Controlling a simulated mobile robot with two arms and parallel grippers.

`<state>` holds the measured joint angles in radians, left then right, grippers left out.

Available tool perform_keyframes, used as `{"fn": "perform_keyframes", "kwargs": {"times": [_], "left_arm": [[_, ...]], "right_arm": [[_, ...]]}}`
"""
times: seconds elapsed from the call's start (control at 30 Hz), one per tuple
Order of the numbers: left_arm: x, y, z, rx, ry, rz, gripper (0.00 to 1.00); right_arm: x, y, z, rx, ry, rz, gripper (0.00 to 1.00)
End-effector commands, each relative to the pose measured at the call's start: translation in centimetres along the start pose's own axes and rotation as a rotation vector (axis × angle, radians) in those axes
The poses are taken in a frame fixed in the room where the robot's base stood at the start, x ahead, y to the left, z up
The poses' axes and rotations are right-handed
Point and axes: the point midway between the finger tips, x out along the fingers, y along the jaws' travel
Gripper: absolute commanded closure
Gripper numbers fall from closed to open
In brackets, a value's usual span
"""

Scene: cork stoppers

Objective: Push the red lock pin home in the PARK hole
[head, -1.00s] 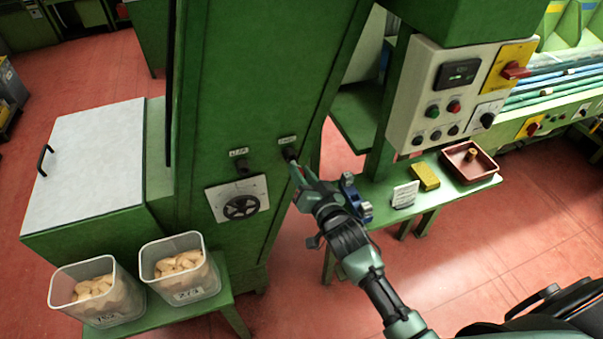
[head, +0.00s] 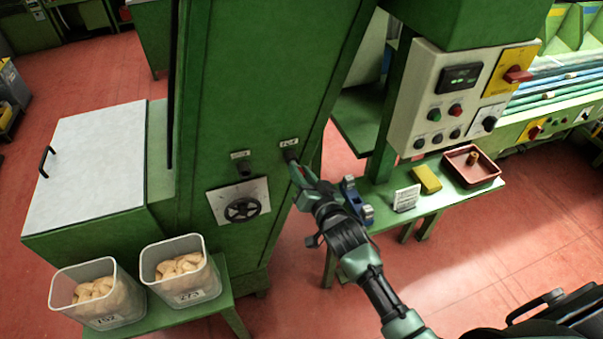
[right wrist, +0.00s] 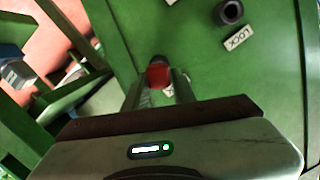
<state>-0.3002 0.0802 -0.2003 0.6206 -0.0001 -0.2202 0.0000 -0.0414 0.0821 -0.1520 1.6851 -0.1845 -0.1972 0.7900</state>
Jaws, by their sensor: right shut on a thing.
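The red lock pin (right wrist: 157,76) is between the fingers of my right gripper (head: 299,176), which is shut on it. In the right wrist view, the pin's red head lies in line with the dark collar of the PARK hole (right wrist: 158,60) and overlaps it. How deep the pin sits is hidden. In the head view, the PARK hole (head: 291,155) is under its small label on the green cabinet, with my right fingertips just below it. The LOCK hole (head: 244,168) is to its left and looks empty; its label (right wrist: 240,38) reads in the right wrist view. My left gripper is not in view.
A black handwheel (head: 242,209) on a pale plate is below the holes. Right of my gripper, a green shelf holds a blue item (head: 353,195), a white card (head: 406,198), a yellow block (head: 427,179) and a red tray (head: 483,179). Two cork bins stand lower left.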

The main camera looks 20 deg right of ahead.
Motion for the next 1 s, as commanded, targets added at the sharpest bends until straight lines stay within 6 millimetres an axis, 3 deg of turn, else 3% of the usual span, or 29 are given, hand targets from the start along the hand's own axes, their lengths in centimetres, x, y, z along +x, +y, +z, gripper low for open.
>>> {"fn": "perform_keyframes", "kwargs": {"times": [1.0], "left_arm": [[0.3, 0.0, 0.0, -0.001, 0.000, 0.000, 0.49]], "right_arm": [[1.0, 0.0, -0.1, 0.000, 0.001, -0.001, 1.00]]}}
